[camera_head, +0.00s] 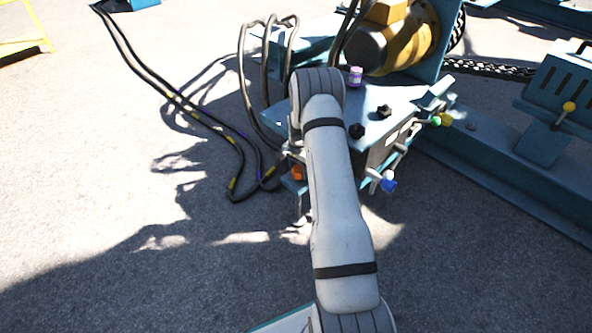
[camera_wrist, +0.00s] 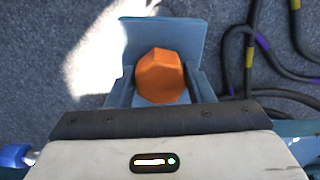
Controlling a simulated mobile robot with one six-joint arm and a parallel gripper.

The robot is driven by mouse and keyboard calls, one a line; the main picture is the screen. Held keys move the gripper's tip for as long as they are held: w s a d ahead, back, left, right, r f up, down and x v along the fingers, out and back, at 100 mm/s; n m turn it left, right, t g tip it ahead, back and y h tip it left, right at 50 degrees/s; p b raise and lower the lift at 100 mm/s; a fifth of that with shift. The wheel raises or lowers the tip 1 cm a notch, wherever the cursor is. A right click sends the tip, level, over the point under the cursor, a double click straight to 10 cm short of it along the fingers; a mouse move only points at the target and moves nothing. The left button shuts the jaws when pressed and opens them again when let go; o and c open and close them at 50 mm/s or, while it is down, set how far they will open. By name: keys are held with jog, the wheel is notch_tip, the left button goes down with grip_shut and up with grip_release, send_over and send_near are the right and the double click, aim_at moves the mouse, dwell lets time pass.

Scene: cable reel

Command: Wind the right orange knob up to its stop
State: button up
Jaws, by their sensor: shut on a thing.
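The orange knob (camera_wrist: 161,77) shows in the wrist view as a faceted orange head between the two fingers of my gripper (camera_wrist: 158,88). My gripper is shut on it, with a finger at its left and right sides. In the head view a bit of the orange knob (camera_head: 298,173) shows at the left end of the teal box (camera_head: 375,120), just left of my arm. My gripper is mostly hidden behind my arm in that view. The knob's shaft and any stop are hidden.
A blue knob (camera_head: 388,184), a green knob (camera_head: 436,121) and a yellow knob (camera_head: 446,119) stick out along the box's front side. Black knobs and a pink-and-white item (camera_head: 355,77) are on its top. Dark cables (camera_head: 236,165) lie left of the box. Open pavement lies in the left foreground.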

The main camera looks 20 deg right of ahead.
jog(key=shift+d+n, duration=0.15)
jog(key=shift+n, duration=0.35)
jog(key=shift+c, duration=0.2)
jog(key=shift+s+f, duration=0.1)
jog(key=shift+s, duration=0.05)
dwell(0.5)
jog(key=o, duration=1)
jog(key=shift+c, duration=0.2)
jog(key=shift+r, duration=0.2)
jog(key=shift+r, duration=0.25)
notch_tip(320, 180, up, 7)
jog(key=p, duration=0.3)
